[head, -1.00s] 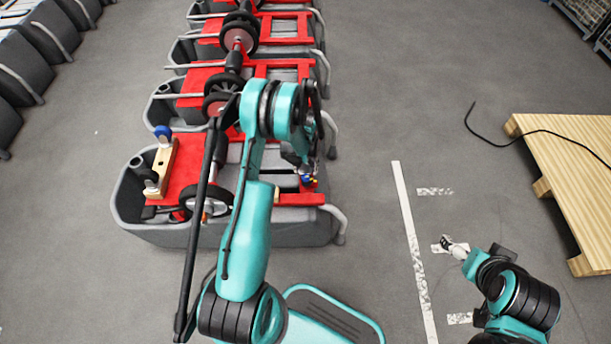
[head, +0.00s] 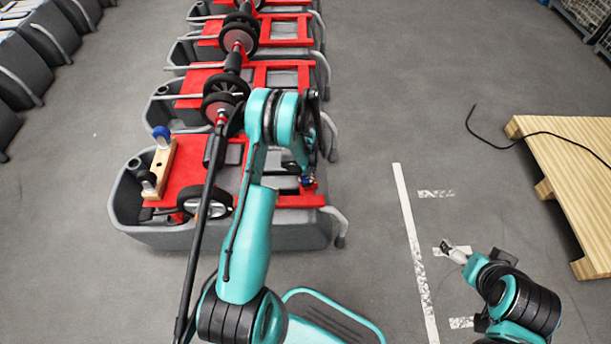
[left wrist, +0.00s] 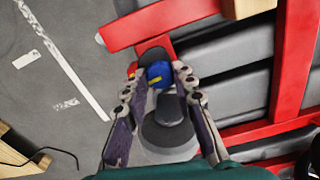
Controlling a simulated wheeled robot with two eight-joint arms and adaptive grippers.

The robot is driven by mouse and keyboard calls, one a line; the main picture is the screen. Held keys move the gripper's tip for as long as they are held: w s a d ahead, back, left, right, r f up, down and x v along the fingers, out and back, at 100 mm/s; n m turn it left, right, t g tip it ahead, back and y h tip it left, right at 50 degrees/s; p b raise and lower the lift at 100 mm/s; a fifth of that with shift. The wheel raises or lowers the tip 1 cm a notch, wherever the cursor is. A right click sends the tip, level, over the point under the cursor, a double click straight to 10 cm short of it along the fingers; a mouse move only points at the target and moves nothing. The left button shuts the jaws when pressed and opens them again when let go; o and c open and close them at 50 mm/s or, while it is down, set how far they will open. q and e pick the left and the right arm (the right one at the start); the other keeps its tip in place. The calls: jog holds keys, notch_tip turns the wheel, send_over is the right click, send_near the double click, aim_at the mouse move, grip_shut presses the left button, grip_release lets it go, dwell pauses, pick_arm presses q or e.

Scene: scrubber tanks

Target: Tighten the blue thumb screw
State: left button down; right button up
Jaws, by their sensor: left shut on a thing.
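The blue thumb screw (left wrist: 159,74) is a small blue knob with a yellow mark, at a red frame bar, in the left wrist view. My left gripper (left wrist: 156,70) has its two fingers on either side of it and is shut on it. In the head view, my left gripper (head: 307,178) is at the right end of the nearest tank's red frame (head: 292,200), with the blue knob small and partly hidden. My right gripper (head: 450,248) is over the floor at the right, away from the tanks; its jaws are too small to read.
More tanks stand in a row behind. A wooden pallet (head: 565,165) with a black cable lies at the right. The floor between is clear, with white marking lines (head: 412,240).

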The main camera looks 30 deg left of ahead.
aim_at(305, 178)
pick_arm(q)
jog(key=shift+m, duration=0.8)
jog(key=c, duration=1.2)
grip_release()
notch_tip(305, 178, up, 12)
